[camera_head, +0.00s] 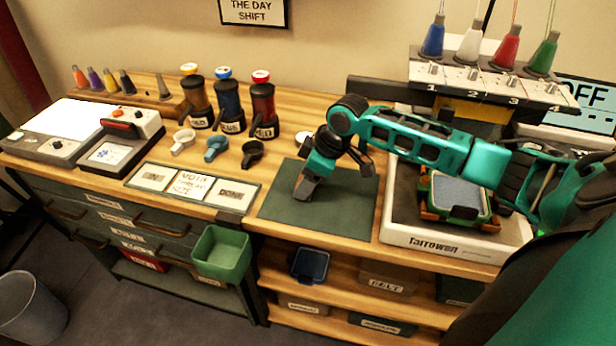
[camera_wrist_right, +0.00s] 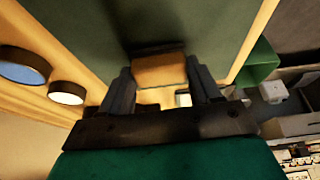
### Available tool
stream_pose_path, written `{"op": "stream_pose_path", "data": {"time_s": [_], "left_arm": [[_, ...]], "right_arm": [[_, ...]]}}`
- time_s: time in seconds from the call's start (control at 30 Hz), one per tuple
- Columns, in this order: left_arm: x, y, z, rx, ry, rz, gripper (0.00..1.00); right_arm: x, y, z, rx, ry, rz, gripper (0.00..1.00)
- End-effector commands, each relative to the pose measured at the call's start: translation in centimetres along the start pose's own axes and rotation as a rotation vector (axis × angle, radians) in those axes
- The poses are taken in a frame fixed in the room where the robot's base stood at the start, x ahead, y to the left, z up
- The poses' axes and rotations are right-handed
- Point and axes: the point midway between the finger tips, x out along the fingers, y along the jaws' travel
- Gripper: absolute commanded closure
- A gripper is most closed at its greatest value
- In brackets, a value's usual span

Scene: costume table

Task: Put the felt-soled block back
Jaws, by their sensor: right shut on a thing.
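My right gripper (camera_head: 304,190) points down at the dark green mat (camera_head: 345,208). In the right wrist view its fingers (camera_wrist_right: 158,74) are shut on a small wooden block (camera_wrist_right: 160,70). A dark strip runs along the block's far edge; I cannot tell if it is the felt sole. The block is low over the mat or touching it; which of these I cannot tell. In the head view the gripper hides the block. My left gripper is not in view.
Left of the mat lies a tray of labelled cards (camera_head: 192,189), with several small cups and capped bottles behind. The white embroidery machine (camera_head: 450,242) stands right, holding a hoop (camera_head: 458,195). A green bin (camera_head: 222,254) hangs at the front. Shelves below hold labelled boxes (camera_head: 388,279).

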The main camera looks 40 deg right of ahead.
Motion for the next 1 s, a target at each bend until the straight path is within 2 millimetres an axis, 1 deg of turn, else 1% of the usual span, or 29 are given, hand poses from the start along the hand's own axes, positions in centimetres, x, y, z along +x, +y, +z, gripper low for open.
{"op": "stream_pose_path", "data": {"time_s": [0.07,0.1,0.33,0.37,0.57,0.67,0.77,0.87,1.0], "left_arm": [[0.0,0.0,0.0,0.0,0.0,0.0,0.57],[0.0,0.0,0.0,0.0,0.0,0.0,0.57],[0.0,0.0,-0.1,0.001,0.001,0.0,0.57],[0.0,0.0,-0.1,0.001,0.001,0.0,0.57],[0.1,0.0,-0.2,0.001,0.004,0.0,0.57],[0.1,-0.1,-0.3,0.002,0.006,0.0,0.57],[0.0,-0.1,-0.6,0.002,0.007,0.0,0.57],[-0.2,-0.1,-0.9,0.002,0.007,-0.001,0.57],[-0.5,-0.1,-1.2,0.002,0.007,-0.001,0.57]], "right_arm": [[0.1,0.0,0.1,0.0,0.0,0.0,0.7],[0.2,0.0,0.1,0.0,0.0,0.0,0.35],[0.2,0.0,0.1,0.0,0.0,0.0,0.13],[0.2,0.0,0.1,0.0,0.0,0.0,0.12],[0.1,0.0,0.1,0.0,0.0,0.0,0.12],[-0.3,0.1,-0.1,0.0,0.001,0.001,0.12],[-1.6,0.1,-0.1,0.0,0.002,0.003,0.12],[-3.6,0.1,0.0,-0.002,-0.001,0.004,0.12],[-6.7,0.1,0.0,-0.002,-0.001,0.003,0.12]]}}
